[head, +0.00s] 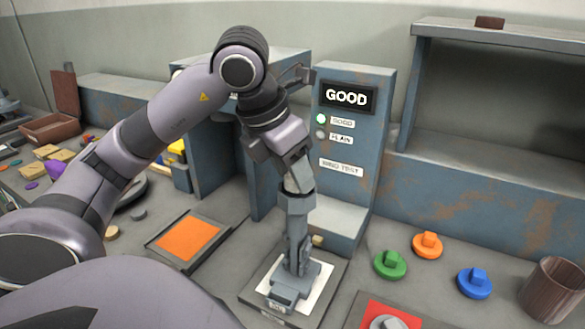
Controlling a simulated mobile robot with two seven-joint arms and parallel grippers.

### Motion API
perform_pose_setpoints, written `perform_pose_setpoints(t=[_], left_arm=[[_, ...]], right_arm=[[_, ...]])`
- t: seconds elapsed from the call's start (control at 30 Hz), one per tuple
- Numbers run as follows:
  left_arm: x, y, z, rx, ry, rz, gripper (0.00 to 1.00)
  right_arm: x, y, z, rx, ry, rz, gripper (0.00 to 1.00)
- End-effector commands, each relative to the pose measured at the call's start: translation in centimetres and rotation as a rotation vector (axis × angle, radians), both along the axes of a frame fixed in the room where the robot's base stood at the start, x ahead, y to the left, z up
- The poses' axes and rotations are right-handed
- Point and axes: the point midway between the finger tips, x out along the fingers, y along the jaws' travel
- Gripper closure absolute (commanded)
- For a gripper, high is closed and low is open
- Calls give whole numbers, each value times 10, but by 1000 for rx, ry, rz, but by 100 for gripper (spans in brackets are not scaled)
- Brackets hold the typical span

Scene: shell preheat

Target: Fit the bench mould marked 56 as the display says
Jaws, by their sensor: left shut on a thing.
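A blue-grey cabinet carries a display (347,97) that reads GOOD. A green lamp (321,118) is lit beside the upper label, which seems to read GOOD; a grey lamp sits beside PLAIN. My left gripper (293,268) points down and is shut on a grey block-like mould (283,294) over a white square pad (318,285) in front of the cabinet. The mould has a small label on its front, too small to read, so I cannot tell if it says 56. The fingers hide part of it, and I cannot tell if it rests fully on the pad. My right gripper is not in view.
An orange-topped tray (188,238) lies left of the pad. A red pad (375,312) with a grey round piece is at the bottom. Green (390,264), orange (427,245) and blue (475,283) knobbed discs and a brown cup (553,290) stand right.

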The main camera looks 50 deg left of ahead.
Motion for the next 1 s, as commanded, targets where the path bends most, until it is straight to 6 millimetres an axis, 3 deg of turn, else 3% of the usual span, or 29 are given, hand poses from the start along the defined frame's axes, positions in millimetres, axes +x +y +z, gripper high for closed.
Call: perform_pose_setpoints(t=[0.17,0.2,0.27,0.63,1.0], left_arm=[[0,0,0,0,0,0,84],[0,0,0,0,0,0,43],[0,0,0,0,0,0,26],[-2,0,5,-1,-3,0,26],[-21,3,54,0,-5,0,26]], right_arm=[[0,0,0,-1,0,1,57],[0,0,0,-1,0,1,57],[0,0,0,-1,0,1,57],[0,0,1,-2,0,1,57],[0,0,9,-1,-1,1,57]])
